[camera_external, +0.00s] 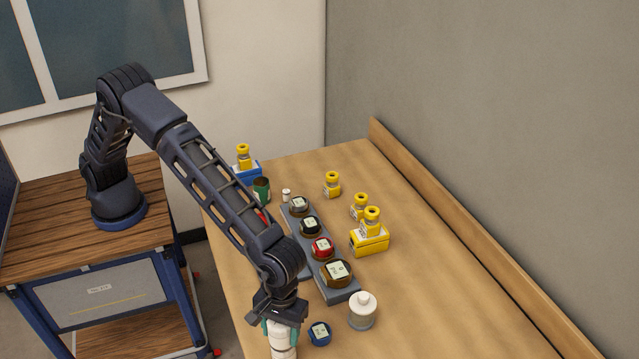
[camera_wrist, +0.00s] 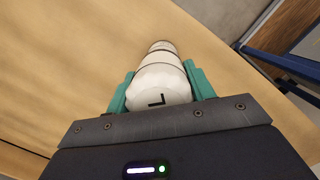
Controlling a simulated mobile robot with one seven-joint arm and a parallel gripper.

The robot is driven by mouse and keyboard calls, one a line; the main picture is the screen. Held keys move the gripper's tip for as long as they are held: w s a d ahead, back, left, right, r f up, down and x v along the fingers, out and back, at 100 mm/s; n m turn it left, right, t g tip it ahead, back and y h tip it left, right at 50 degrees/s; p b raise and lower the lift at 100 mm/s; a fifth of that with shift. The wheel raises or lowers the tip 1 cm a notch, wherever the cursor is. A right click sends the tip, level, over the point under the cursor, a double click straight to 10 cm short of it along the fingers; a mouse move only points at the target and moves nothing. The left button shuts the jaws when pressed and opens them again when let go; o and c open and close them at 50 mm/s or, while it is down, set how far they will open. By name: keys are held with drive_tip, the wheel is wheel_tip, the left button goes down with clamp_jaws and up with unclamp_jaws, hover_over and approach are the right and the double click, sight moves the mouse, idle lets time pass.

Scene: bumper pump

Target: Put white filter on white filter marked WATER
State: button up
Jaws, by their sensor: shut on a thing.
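My gripper (camera_external: 281,328) hangs at the front left of the table, with teal fingers. In the wrist view my gripper (camera_wrist: 160,90) is shut on a white, rounded filter (camera_wrist: 162,84) with a dark mark like an "L". Narrower white sections show beyond it; I cannot tell whether they belong to the same piece. Below the fingers in the external view the white filter (camera_external: 283,340) reaches down to the picture's lower edge, so its lower end is unclear. A white piece with a knob on top and a grey lower part (camera_external: 362,311) stands upright to the right. No WATER marking is readable.
A blue-sided round piece (camera_external: 320,333) lies just right of my gripper. Behind it a grey rack (camera_external: 343,293) holds several round pieces with labelled tops. Yellow bottles (camera_external: 371,229) and a green cup (camera_external: 261,188) stand farther back. The table's right side (camera_external: 450,290) is clear.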

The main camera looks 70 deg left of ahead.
drive_tip(key=o, duration=1.2)
drive_tip(key=r, duration=0.4)
drive_tip(key=w+a+r, duration=0.1)
drive_tip(key=r, duration=0.7)
drive_tip(key=shift+w+a, duration=0.15)
drive_tip(key=shift+a, duration=0.05)
